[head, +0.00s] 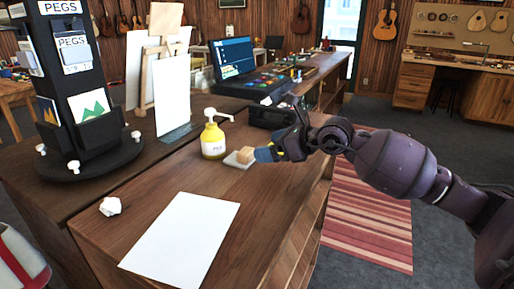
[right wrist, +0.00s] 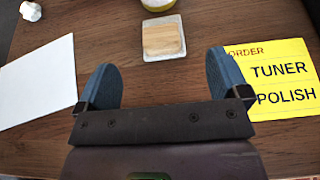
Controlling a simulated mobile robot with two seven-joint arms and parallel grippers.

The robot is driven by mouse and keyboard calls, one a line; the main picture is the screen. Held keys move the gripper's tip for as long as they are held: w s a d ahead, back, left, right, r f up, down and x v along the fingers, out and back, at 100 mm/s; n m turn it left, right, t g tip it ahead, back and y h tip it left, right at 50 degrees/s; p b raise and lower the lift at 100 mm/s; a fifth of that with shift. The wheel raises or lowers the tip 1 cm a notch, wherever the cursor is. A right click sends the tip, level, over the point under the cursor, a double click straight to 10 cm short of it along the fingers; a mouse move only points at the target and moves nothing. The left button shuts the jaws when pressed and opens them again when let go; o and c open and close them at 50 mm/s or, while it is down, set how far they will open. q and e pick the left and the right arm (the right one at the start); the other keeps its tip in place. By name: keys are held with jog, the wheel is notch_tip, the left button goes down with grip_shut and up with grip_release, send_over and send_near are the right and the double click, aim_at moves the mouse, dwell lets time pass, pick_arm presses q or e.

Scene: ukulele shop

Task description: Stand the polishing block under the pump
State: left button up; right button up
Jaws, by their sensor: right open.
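The polishing block, a light wooden block (head: 244,154), rests on a small pale square pad (head: 233,162) on the wooden counter. In the right wrist view the block (right wrist: 162,39) lies ahead of the fingers, apart from them. The pump, a yellow bottle (head: 213,144) with a white spout pointing right, stands just left of the block; only its base (right wrist: 158,4) shows in the right wrist view. My right gripper (head: 266,153) is just right of the block; its blue fingers (right wrist: 165,82) are wide apart with nothing between them. My left gripper is not in view.
A white sheet (head: 183,238) and a crumpled paper (head: 110,206) lie on the counter. A yellow order note (right wrist: 280,78) reading TUNER, POLISH lies right of my fingers in the wrist view. A black pegs stand (head: 77,165), an easel and a laptop (head: 233,58) stand behind.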

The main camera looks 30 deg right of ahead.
jog(key=shift+v, duration=1.45)
